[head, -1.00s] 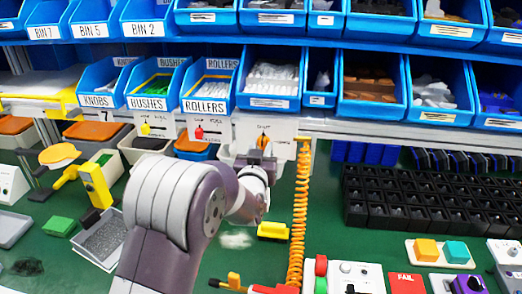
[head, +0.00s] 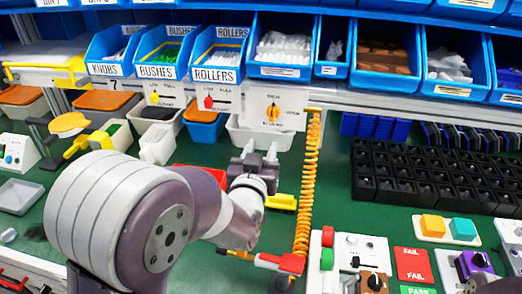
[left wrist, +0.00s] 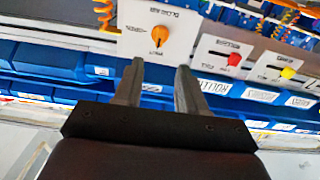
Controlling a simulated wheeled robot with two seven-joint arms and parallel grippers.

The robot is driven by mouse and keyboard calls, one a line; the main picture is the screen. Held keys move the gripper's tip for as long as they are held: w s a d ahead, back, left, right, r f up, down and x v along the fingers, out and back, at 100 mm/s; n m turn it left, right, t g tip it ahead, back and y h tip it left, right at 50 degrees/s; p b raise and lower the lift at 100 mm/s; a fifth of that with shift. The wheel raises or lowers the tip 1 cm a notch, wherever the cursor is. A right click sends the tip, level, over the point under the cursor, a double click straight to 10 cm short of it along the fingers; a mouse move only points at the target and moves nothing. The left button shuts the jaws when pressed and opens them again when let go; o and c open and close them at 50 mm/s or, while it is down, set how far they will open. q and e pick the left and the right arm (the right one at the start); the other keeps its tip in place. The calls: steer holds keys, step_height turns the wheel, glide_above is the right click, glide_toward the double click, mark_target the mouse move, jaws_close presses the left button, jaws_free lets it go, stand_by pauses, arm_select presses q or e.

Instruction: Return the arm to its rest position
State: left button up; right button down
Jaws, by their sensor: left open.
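The rotary switch is an orange knob (head: 272,112) on a white plate (head: 290,98) under the shelf's front rail. Its pointer is roughly upright in the head view. The knob also shows in the left wrist view (left wrist: 160,36), beyond my fingertips. My left gripper (head: 259,153) is below the plate in the head view, apart from the knob. Its two fingers are spread with nothing between them, as the left wrist view also shows (left wrist: 158,70). My left arm crosses the lower left of the head view and hides part of the bench. My right gripper is not in view.
Blue bins (head: 216,75) line the shelf above. A black bin grid (head: 430,175) stands at right. White trays (head: 158,145) sit behind my arm.

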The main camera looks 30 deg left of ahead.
arm_select(q)
steer(key=shift+s, duration=0.15)
stand_by(0.3)
steer(key=s+d+f+m+g+h+p, duration=0.1)
steer(key=s+d+f+g+h+p, duration=0.1)
steer(key=s+g, duration=0.5)
steer(key=s+d+f+m+g+h+p, duration=0.2)
steer(key=s+d+f+g+p, duration=0.2)
steer(key=s+f+g+p, duration=0.2)
steer(key=s+g+p, duration=0.1)
steer(key=s+g, duration=0.1)
steer(key=g, duration=0.1)
steer(key=shift+s, duration=0.3)
steer(key=shift+d, duration=0.1)
stand_by(1.3)
